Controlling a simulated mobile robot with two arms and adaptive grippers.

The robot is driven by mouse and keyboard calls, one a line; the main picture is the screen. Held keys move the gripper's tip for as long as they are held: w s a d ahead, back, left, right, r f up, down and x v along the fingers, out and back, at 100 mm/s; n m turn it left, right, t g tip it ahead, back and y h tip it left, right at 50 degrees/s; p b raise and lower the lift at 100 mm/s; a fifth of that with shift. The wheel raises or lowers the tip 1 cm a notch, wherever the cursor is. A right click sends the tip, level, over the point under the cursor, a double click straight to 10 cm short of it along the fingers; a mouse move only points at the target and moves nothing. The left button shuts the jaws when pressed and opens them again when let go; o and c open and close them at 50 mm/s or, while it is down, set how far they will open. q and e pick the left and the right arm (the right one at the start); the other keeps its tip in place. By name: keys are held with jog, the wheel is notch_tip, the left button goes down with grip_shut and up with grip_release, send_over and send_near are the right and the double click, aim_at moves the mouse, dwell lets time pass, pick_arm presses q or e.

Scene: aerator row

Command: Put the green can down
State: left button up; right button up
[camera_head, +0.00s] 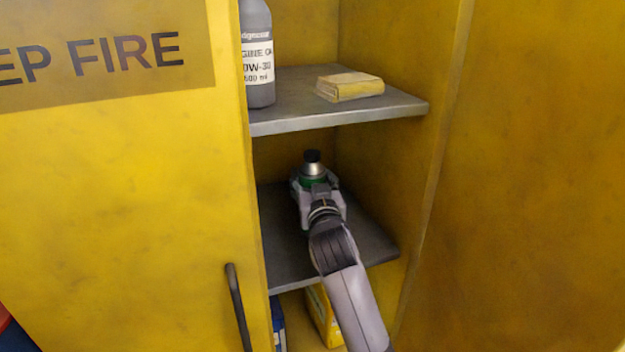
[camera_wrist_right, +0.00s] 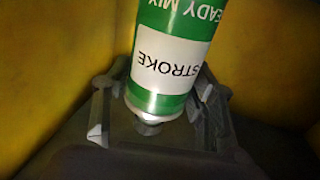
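The green can (camera_head: 307,181) has a silver cone top and a black cap. In the head view it stands about upright over the lower grey shelf (camera_head: 285,262), inside the yellow cabinet. My right gripper (camera_head: 316,192) reaches in from the front and is shut on the can. In the right wrist view the can (camera_wrist_right: 170,60) shows upside down and slightly tilted, its white label reading "STROKE", between the fingers of my right gripper (camera_wrist_right: 160,105). The can's base is hidden in the head view, so I cannot tell whether it touches the shelf. My left gripper is not in view.
The upper shelf (camera_head: 330,122) above holds a grey oil bottle (camera_head: 258,85) and a small yellow box (camera_head: 349,86). A yellow box (camera_head: 324,316) and a blue item (camera_head: 277,325) are below. The cabinet door (camera_head: 120,200) is left. The lower shelf's right part looks free.

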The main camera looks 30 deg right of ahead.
jog(key=o, duration=0.3)
jog(key=shift+r, duration=0.1)
jog(key=shift+s+a, duration=0.1)
jog(key=shift+s, duration=0.1)
jog(key=p+v, duration=0.3)
jog(key=v, duration=0.8)
jog(key=shift+s, duration=0.25)
jog(key=shift+a, duration=0.15)
